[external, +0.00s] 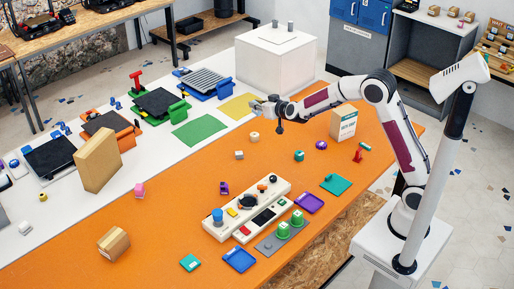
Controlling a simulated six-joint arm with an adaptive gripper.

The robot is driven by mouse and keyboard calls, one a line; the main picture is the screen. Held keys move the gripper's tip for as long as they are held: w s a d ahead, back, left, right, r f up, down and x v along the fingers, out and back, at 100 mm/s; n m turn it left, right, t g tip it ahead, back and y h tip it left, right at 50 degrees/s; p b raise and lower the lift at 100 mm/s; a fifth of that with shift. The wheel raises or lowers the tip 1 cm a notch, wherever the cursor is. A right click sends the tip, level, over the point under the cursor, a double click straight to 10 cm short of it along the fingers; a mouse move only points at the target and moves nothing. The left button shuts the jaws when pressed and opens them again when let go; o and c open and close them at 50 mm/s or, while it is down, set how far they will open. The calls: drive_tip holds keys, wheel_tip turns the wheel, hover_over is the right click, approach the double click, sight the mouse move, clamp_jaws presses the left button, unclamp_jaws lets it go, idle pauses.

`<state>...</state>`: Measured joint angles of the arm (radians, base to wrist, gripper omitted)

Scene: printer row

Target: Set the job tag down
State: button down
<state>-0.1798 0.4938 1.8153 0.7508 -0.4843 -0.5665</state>
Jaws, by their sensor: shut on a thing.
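My gripper (259,106) is at the end of the arm reaching left over the far edge of the orange table (160,215). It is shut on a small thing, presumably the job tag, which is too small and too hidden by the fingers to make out. The gripper is near a yellow mat (238,107) and a green mat (199,130) on the white bench (60,225). In this view it overlaps the right end of the yellow mat. I cannot tell how high it is above the surface.
A large white box (276,62) stands behind the gripper. Printers with blue (205,82) and green (158,101) parts stand to the left. A cardboard box (98,160) stands farther left.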

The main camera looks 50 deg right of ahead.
drive_tip(key=w+a+m+h, duration=0.1)
drive_tip(key=w+a, duration=0.2)
drive_tip(key=a, duration=0.6)
drive_tip(key=w+a+m+h, duration=0.1)
drive_tip(key=w+a, duration=0.3)
drive_tip(key=a, duration=0.5)
drive_tip(key=s+a+f, duration=0.4)
drive_tip(key=a, duration=0.4)
drive_tip(key=s+a+f, duration=0.4)
drive_tip(key=a+f, duration=0.1)
drive_tip(key=a, duration=0.3)
drive_tip(key=s+a+f+g+h, duration=0.1)
drive_tip(key=s+a+f, duration=0.3)
drive_tip(key=a, duration=0.4)
drive_tip(key=shift+s+a+f+m, duration=0.15)
drive_tip(key=shift+f+m, duration=0.15)
drive_tip(key=shift+f, duration=0.35)
drive_tip(key=shift+f, duration=0.1)
drive_tip(key=shift+f, duration=3)
drive_tip(key=shift+f, duration=1.9)
